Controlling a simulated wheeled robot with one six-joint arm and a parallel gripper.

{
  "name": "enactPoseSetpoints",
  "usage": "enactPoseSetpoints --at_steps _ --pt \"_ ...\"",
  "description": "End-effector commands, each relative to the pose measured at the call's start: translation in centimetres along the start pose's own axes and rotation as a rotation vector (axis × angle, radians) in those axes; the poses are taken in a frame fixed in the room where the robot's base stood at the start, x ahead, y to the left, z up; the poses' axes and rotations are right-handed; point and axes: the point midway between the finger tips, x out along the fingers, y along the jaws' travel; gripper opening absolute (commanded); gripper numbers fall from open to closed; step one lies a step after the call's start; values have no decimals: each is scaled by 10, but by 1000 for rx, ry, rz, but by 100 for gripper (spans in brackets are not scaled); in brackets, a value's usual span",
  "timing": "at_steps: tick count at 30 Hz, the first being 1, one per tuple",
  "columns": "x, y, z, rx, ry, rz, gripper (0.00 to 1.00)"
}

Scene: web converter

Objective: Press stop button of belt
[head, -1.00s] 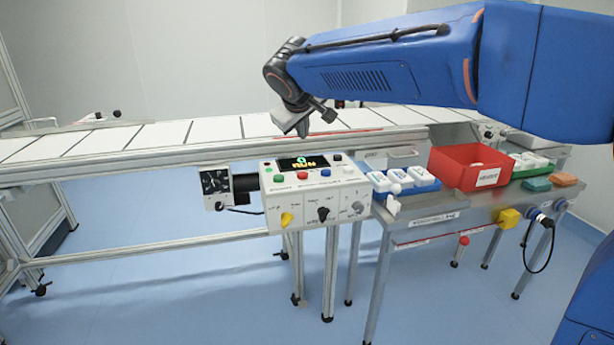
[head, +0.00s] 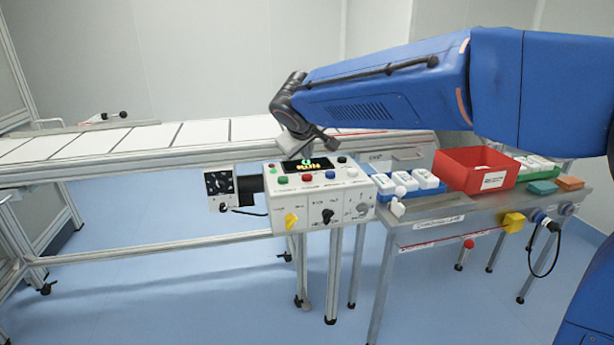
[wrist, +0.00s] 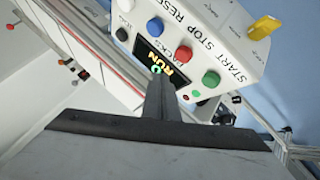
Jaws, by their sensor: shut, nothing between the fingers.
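The control box (head: 315,205) hangs on the front of the conveyor, its lit display (head: 306,164) reading RUN. A red button (head: 307,178), by the label STOP in the wrist view (wrist: 183,54), sits between a green button (head: 282,179) by START and a blue button (head: 330,174) by RESET. My gripper (head: 297,153) is just behind and above the box's top edge in the head view. In the wrist view its closed fingers (wrist: 158,92) cover part of the display's near edge, left of the green button and below the red one. I see no contact with any button.
The conveyor belt (head: 95,146) runs behind the box. On the right, a steel table (head: 440,225) holds a red bin (head: 474,170) and a blue tray (head: 412,192) with white items. A yellow knob (head: 291,220) and a black knob (head: 327,215) stick out from the box's front.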

Motion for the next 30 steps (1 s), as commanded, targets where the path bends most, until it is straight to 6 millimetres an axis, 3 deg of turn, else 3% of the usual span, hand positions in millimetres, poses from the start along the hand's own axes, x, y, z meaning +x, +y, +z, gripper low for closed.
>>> enactPoseSetpoints --at_steps 9,30 --pt "19 -14 14 -1 0 0 0" --pt "22 -16 16 0 1 0 0"
